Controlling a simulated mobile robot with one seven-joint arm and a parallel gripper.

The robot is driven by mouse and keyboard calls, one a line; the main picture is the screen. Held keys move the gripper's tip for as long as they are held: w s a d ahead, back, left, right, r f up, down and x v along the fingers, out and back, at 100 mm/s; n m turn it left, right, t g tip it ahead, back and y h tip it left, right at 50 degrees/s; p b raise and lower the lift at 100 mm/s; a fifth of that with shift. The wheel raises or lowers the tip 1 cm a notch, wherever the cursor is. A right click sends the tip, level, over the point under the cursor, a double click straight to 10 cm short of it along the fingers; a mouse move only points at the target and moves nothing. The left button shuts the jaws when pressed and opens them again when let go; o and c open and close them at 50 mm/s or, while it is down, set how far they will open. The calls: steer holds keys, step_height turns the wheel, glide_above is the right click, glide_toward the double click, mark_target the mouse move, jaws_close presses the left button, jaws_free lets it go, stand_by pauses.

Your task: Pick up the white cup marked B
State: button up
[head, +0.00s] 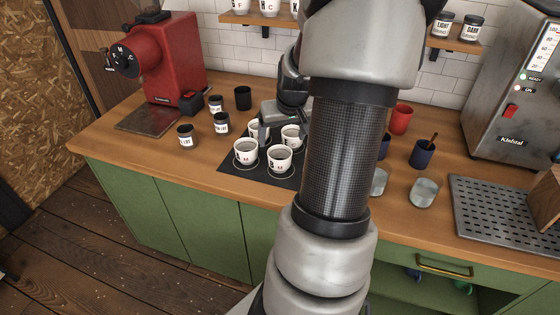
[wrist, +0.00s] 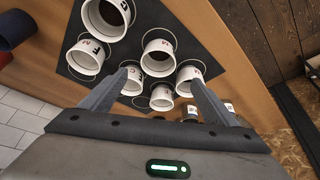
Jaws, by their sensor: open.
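Several white cups with dark contents stand on a black mat (head: 228,170); the mat also shows in the wrist view (wrist: 215,52). In the head view, a front-left cup (head: 245,152) and a front-right cup (head: 280,158) are clear; my arm and gripper partly cover the rear ones. Their letters are too small to read surely, so I cannot tell which is B. In the wrist view, a cup with a red mark (wrist: 158,58) is just beyond my fingertips. My gripper (wrist: 157,78) is open and empty above the cups; it also shows in the head view (head: 265,132).
A red grinder (head: 178,62) stands at the left, with black labelled jars (head: 187,137) between it and the mat. A red cup (head: 401,119), a dark blue cup (head: 422,153) and a steel machine (head: 515,90) are to the right. The counter's front-left is clear.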

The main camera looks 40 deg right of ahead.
glide_toward(280, 154)
steer(key=a+f, duration=0.1)
steer(key=a, duration=0.1)
steer(key=shift+s+d+b+x, duration=0.1)
steer(key=shift+b+x, duration=0.05)
steer(key=shift+x, duration=0.8)
steer(key=shift+s+d+b+x, duration=0.1)
steer(key=shift+s+x, duration=0.05)
steer(key=shift+x, duration=0.8)
steer(key=shift+s+d+b+x, duration=0.1)
steer(key=shift+b+x, duration=0.05)
steer(key=shift+x, duration=0.75)
steer(key=shift+f, duration=0.1)
steer(key=c, duration=1.2)
steer(key=shift+c, duration=0.3)
